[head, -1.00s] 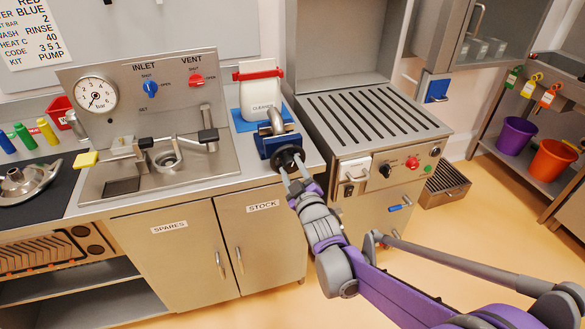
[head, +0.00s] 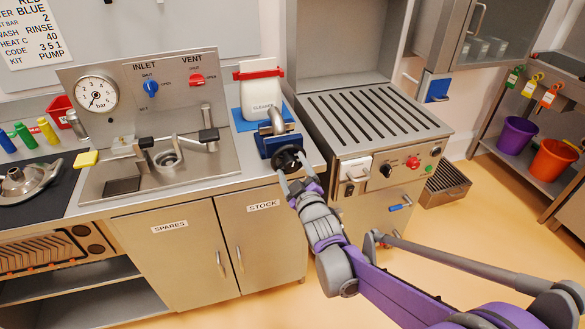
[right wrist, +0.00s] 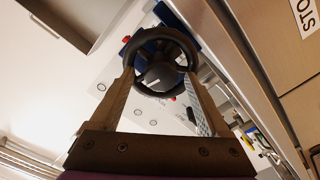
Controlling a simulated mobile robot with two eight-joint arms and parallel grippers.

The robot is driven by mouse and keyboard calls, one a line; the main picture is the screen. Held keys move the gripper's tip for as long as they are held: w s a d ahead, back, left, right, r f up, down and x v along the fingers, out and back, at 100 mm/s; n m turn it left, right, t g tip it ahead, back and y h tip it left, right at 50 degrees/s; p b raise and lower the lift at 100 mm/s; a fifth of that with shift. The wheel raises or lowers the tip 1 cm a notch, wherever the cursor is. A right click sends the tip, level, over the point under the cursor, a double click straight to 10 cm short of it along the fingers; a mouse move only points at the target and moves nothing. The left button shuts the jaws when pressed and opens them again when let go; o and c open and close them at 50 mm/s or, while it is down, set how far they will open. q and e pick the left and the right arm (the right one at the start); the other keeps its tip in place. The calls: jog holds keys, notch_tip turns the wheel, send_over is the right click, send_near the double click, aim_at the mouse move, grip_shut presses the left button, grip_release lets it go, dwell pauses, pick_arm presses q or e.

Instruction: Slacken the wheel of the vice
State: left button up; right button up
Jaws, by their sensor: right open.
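The blue vice (head: 277,139) stands at the front right edge of the steel counter and holds a bent grey pipe (head: 275,122). Its black handwheel (head: 288,157) faces forward. In the right wrist view the wheel (right wrist: 137,58) is a ring with spokes and a round hub. My right gripper (head: 291,172) is at the wheel from the front. In the right wrist view its two fingers (right wrist: 160,88) are apart, one at each side of the wheel's lower part, with the hub between them. Whether they touch the rim cannot be told. My left gripper is not in view.
A white cleaner container (head: 262,98) stands behind the vice. A steel unit with a slotted top (head: 375,118) and front knobs is close on the right. Cupboard doors (head: 265,235) lie below the counter. The floor in front (head: 240,312) is clear.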

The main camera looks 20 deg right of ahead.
jog(key=s, duration=1)
jog(key=shift+s+d+p, duration=0.2)
jog(key=shift+s+p, duration=0.2)
